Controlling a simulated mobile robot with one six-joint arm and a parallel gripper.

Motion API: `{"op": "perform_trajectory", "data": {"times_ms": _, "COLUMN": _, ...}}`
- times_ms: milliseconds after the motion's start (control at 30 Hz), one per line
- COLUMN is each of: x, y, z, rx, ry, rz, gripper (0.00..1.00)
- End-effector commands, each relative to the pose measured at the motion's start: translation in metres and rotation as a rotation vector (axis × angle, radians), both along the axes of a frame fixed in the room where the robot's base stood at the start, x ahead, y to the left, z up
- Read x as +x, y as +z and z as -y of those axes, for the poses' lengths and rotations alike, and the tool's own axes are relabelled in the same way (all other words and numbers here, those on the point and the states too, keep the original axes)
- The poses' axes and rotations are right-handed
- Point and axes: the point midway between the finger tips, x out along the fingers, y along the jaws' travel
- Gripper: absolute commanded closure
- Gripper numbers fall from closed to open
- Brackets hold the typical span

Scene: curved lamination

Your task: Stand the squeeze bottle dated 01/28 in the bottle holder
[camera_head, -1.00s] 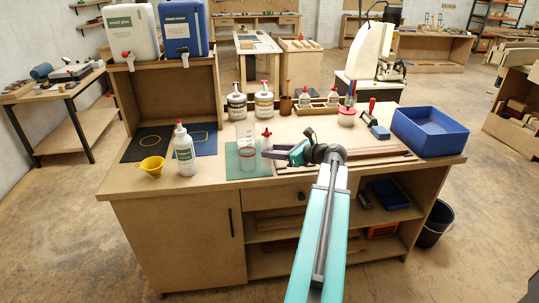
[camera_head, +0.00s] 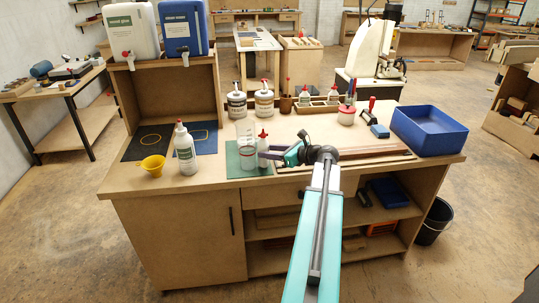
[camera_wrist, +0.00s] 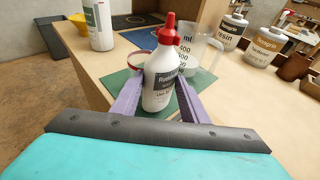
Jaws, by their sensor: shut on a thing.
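My gripper (camera_wrist: 158,100) is shut on a white squeeze bottle (camera_wrist: 160,88) with a red cap and a dark label, its fingers on either side. The bottle is roughly upright at the green mat (camera_wrist: 118,88); I cannot tell if it touches it. Its date is too small to read. In the head view the held bottle (camera_head: 263,150) is beside the clear measuring jugs, partly hidden by my gripper (camera_head: 268,154). A wooden compartment tray (camera_head: 318,106), seemingly the bottle holder, stands at the back of the bench with two similar red-capped bottles (camera_head: 305,96) (camera_head: 333,95).
A larger white bottle (camera_head: 185,152) and a yellow funnel (camera_head: 152,165) are farther left. Resin and hardener pump jars (camera_head: 237,104) (camera_head: 264,102) stand behind. A blue bin (camera_head: 428,137) is at right.

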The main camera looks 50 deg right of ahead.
Motion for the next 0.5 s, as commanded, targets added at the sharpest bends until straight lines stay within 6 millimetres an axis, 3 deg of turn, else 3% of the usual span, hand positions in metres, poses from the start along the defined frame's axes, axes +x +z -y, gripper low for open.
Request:
{"op": "perform_trajectory", "data": {"times_ms": 200, "x": 0.000, "y": -0.012, "z": 0.000, "rx": 0.001, "ry": 0.000, "rz": 0.002, "gripper": 0.78}}
{"op": "perform_trajectory", "data": {"times_ms": 500, "x": 0.000, "y": -0.014, "z": 0.000, "rx": 0.000, "ry": 0.000, "rz": 0.002, "gripper": 0.78}}
